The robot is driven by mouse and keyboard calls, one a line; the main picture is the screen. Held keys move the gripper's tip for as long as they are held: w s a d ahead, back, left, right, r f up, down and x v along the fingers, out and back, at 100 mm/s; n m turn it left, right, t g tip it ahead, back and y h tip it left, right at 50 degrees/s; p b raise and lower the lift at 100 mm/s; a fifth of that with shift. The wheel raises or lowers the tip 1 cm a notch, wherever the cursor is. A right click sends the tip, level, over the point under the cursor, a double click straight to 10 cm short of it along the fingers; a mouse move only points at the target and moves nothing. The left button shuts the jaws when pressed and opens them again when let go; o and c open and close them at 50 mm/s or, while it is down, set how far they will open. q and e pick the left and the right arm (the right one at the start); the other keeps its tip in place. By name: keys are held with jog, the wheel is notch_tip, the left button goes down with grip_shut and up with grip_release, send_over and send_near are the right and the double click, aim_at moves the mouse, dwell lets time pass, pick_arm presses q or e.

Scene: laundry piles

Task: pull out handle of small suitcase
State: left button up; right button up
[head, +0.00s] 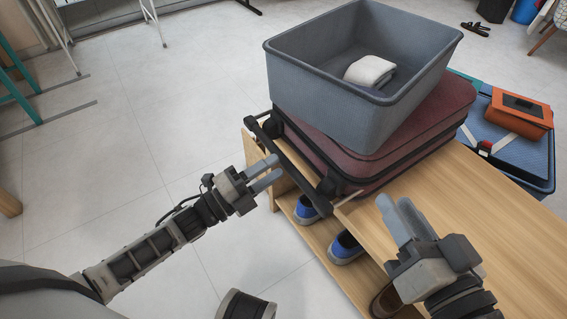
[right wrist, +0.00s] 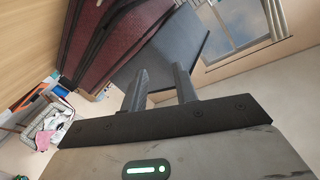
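A maroon suitcase (head: 440,112) lies flat on a wooden bench in the head view. Its black handle bar (head: 290,164) runs along the side facing me and stands slightly out from the body. My left gripper (head: 280,166) is open, with its fingertips close to the middle of the bar; I cannot tell if they touch it. My right gripper (head: 394,203) is open and empty, in front of the suitcase's near right corner. The right wrist view shows its two fingers (right wrist: 158,70) apart, with the maroon suitcase (right wrist: 130,40) beyond.
A grey bin (head: 325,101) holding a folded white towel (head: 370,71) sits on top of the suitcase. The wooden bench (head: 440,200) has blue shoes (head: 345,247) on its lower shelf. A blue case with an orange box (head: 515,113) lies behind at right.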

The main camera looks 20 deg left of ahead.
aim_at(283, 163)
pick_arm(q)
jog(key=shift+x, duration=1.95)
grip_shut()
jog(key=shift+s, duration=0.15)
